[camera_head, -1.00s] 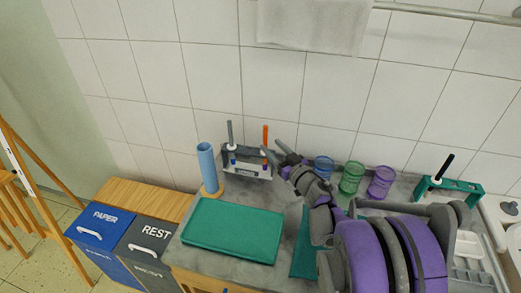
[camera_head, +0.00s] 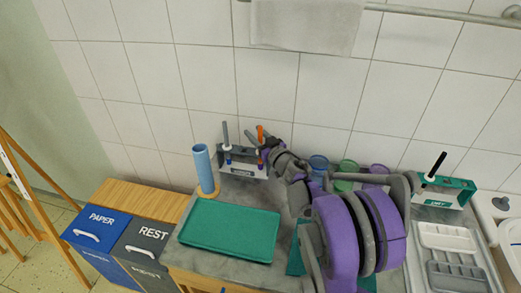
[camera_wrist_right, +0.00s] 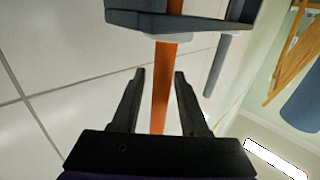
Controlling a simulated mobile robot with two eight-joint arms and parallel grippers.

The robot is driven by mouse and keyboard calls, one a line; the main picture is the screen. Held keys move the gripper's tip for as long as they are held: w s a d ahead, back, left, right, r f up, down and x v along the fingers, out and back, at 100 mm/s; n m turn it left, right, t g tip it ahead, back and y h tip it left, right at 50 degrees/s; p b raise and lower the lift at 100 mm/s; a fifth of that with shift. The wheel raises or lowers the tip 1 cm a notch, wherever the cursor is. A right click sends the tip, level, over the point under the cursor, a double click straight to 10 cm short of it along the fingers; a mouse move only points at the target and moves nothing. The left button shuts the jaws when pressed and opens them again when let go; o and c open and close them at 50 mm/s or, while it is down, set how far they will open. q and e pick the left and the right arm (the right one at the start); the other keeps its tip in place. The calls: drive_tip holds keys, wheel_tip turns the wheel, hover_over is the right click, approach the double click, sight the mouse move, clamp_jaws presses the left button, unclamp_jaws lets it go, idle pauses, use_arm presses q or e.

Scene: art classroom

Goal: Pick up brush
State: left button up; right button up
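An orange brush (camera_head: 260,132) stands upright in a white and grey holder (camera_head: 236,163) against the tiled wall. A grey brush (camera_head: 225,134) stands left of it in the same holder. My right gripper (camera_head: 264,144) is at the orange brush, partly hidden by its own arm. In the right wrist view the orange brush (camera_wrist_right: 161,100) passes between the two open fingers of the right gripper (camera_wrist_right: 158,77), with a gap on each side. The holder (camera_wrist_right: 190,18) and the grey brush (camera_wrist_right: 216,66) also show there. My left gripper is not in view.
A blue cylinder (camera_head: 203,168) stands left of the holder. Blue, green and purple jars (camera_head: 348,176) stand behind my right arm. A green holder with a black brush (camera_head: 437,163) stands at the right.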

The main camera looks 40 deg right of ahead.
clamp_jaws()
wheel_tip(320, 180, up, 13)
drive_tip(key=p, duration=0.2)
drive_tip(key=shift+p, duration=0.35)
idle(0.5)
